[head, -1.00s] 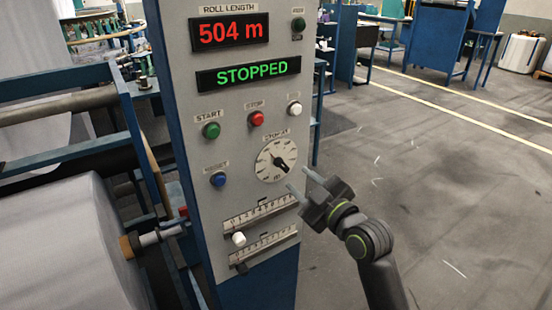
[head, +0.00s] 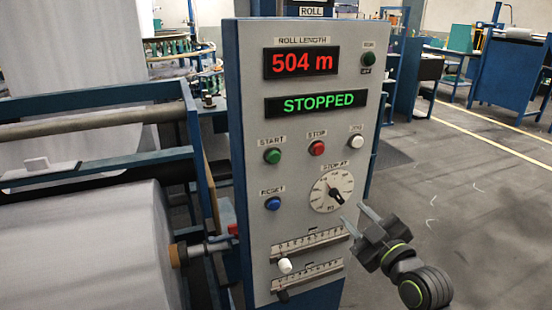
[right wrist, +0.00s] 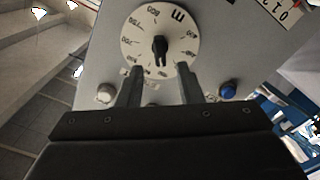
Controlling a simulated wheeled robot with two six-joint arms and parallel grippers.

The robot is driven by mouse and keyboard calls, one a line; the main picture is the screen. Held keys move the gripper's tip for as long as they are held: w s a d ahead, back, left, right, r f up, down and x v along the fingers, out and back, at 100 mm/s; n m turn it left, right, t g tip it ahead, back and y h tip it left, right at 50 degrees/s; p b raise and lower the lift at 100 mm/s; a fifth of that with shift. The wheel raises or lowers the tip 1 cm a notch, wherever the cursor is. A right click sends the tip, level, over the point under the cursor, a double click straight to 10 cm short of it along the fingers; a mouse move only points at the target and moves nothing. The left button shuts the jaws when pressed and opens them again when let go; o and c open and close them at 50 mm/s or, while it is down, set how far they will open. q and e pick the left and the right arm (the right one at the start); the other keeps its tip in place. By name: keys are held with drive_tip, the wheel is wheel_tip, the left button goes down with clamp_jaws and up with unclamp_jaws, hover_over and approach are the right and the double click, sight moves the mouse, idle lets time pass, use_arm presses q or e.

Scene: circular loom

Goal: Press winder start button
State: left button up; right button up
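The green START button (head: 272,156) sits on the grey control panel (head: 250,110), left of the red STOP button (head: 317,148). The display (head: 315,104) reads STOPPED and the roll length display (head: 301,62) reads 504 m. My right gripper (head: 354,214) is open and empty, low and right of the START button, its fingers near the STOP AT dial (head: 332,190). In the right wrist view the open fingers (right wrist: 158,75) point at the dial (right wrist: 160,45), apart from its knob. The START button cannot be made out there. My left gripper is not in view.
A blue RESET button (head: 272,203) and a white button (head: 356,142) are also on the panel. Two sliders with white (head: 285,266) and black knobs sit below. A large fabric roll (head: 90,250) stands at left. The floor (head: 470,220) at right is clear.

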clamp_jaws()
idle(1.5)
